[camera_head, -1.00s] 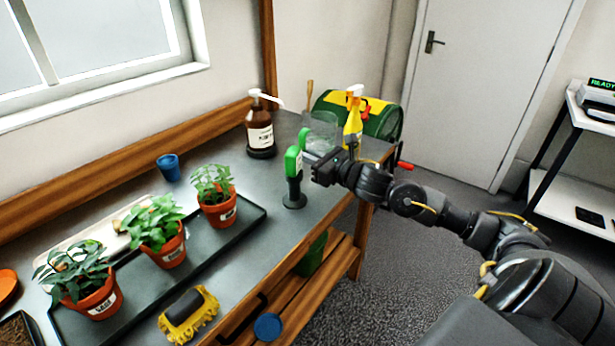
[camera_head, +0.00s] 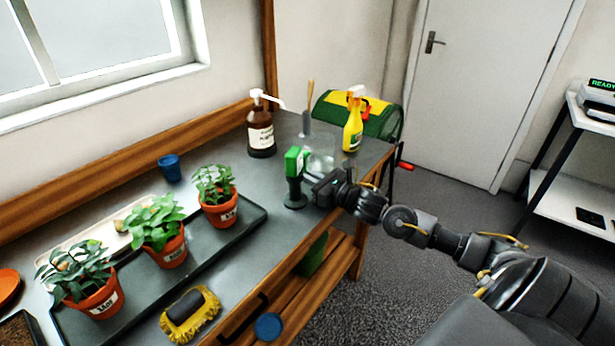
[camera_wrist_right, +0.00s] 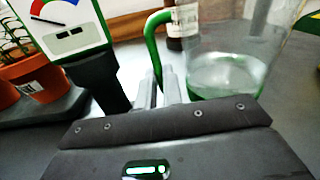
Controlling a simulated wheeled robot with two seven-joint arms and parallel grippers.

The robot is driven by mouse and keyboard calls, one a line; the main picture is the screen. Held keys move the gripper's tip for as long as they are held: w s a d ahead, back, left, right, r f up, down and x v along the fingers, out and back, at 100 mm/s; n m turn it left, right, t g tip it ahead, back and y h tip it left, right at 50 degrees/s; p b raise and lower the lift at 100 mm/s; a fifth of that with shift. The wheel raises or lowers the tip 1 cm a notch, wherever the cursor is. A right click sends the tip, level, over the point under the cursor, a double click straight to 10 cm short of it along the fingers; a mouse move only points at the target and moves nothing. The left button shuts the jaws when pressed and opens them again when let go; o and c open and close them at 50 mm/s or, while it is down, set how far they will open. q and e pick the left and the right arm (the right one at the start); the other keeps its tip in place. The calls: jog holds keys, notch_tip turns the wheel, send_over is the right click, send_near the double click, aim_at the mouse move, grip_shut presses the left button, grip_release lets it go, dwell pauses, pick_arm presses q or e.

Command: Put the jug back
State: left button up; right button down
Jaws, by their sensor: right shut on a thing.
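The jug (camera_head: 322,160) is clear, with a green handle and a little liquid at the bottom. It is near the right end of the bench (camera_head: 265,275), upright or nearly so; I cannot tell whether its base touches the top. My right gripper (camera_head: 316,186) is shut on its handle. In the right wrist view, the green handle (camera_wrist_right: 153,50) runs down between the fingers (camera_wrist_right: 160,92), with the jug's body (camera_wrist_right: 235,70) to the right. My left gripper is not in view.
A green-headed meter (camera_head: 294,163) on a black stem stands close left of the jug. A brown pump bottle (camera_head: 261,135) and yellow spray bottle (camera_head: 352,130) stand behind. Potted plants (camera_head: 218,212) sit on a tray at left. A blue cup (camera_head: 169,168) is at the back.

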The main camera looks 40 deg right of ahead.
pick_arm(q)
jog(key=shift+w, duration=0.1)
pick_arm(e)
jog(key=c, duration=1.6)
grip_release()
jog(key=shift+f, duration=0.1)
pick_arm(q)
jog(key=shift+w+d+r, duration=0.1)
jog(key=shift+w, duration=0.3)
pick_arm(e)
jog(key=shift+o, duration=0.3)
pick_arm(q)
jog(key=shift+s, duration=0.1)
